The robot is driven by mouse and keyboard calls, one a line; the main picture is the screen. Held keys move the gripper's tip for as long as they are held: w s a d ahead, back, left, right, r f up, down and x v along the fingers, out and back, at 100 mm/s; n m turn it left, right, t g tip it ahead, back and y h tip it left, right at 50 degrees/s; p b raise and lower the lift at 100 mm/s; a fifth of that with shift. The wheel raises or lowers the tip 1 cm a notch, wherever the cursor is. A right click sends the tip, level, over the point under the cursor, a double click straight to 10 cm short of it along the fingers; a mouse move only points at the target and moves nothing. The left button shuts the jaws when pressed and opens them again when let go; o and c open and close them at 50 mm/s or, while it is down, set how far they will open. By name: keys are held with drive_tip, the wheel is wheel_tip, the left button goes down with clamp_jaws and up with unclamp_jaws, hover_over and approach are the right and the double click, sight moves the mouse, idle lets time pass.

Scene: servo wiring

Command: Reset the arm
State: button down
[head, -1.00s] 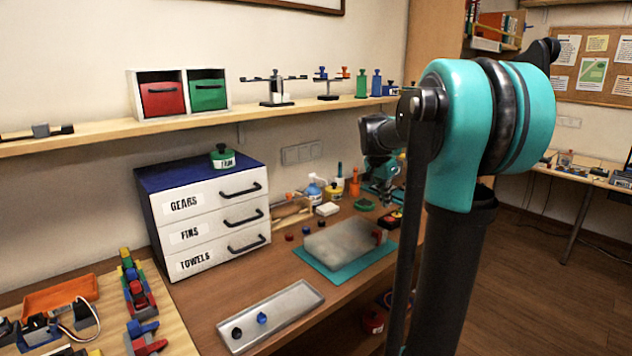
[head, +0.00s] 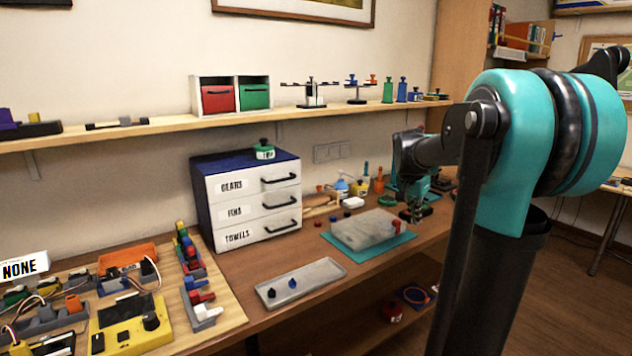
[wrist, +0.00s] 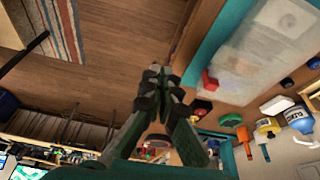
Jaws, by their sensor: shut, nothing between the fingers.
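My gripper (head: 416,212) shows small in the head view, at the right of the workbench, beside the clear box on the teal mat. In the wrist view my gripper (wrist: 154,74) has its dark fingertips together, with nothing between them. The wooden floor and bench edge lie beyond the fingers. My teal and black arm fills the right of the head view and hides part of the bench's right end.
The clear box (head: 366,229) sits on a teal mat (head: 344,252). A grey tray (head: 327,273) holds two small knobs. A drawer unit (head: 216,214) stands behind. Bottles, including a glue bottle (wrist: 299,121), stand near my gripper.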

drive_tip(key=s+a+f+n+t+y, duration=0.1)
drive_tip(key=s+a+f+n, duration=0.4)
drive_tip(key=s+f, duration=0.5)
drive_tip(key=s+a+f+n+y, duration=0.2)
drive_tip(key=s+a+f+n, duration=0.3)
drive_tip(key=s+f, duration=0.5)
drive_tip(key=s, duration=0.5)
drive_tip(key=shift+a+t, duration=0.4)
